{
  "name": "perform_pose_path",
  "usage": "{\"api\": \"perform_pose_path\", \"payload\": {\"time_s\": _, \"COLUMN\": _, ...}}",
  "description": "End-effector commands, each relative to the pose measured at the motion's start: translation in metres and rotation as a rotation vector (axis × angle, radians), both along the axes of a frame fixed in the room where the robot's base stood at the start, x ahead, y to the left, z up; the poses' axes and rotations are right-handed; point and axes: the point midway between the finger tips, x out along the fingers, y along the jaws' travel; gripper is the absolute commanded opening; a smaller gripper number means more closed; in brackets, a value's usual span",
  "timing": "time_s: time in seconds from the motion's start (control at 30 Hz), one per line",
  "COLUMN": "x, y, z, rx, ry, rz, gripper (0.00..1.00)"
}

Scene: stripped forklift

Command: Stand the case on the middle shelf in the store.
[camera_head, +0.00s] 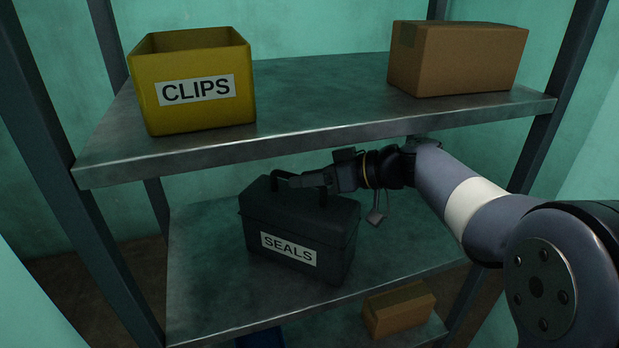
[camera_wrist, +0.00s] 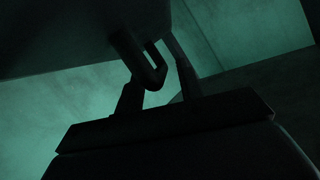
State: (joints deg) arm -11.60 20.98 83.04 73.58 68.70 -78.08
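A dark case (camera_head: 300,238) labelled SEALS stands upright, turned slightly, on the middle shelf (camera_head: 215,305), towards its left. In the head view my gripper (camera_head: 290,181) reaches in from the right, under the upper shelf, and is at the handle on top of the case. In the wrist view the case (camera_wrist: 170,125) fills the bottom, with its handle posts rising to my gripper (camera_wrist: 150,75). The fingers look closed around the handle, though that view is very dark. The underside of the case is hidden, so I cannot see its contact with the shelf fully.
A yellow CLIPS bin (camera_head: 197,85) and a cardboard box (camera_head: 455,58) stand on the upper shelf (camera_head: 320,130), close above my arm. A smaller box (camera_head: 398,310) is on a lower level. Dark posts (camera_head: 85,210) flank the shelves. The middle shelf is bare right of the case.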

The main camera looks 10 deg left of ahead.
Motion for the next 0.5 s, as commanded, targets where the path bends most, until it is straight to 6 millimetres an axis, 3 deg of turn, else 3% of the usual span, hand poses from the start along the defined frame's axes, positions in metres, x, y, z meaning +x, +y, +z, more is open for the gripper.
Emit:
{"api": "perform_pose_path", "payload": {"time_s": 0.2, "x": 0.000, "y": 0.000, "z": 0.005, "rx": 0.000, "ry": 0.001, "rz": 0.000, "gripper": 0.36}}
{"api": "perform_pose_path", "payload": {"time_s": 0.5, "x": -0.006, "y": -0.060, "z": 0.023, "rx": 0.000, "ry": -0.002, "rz": -0.006, "gripper": 0.36}}
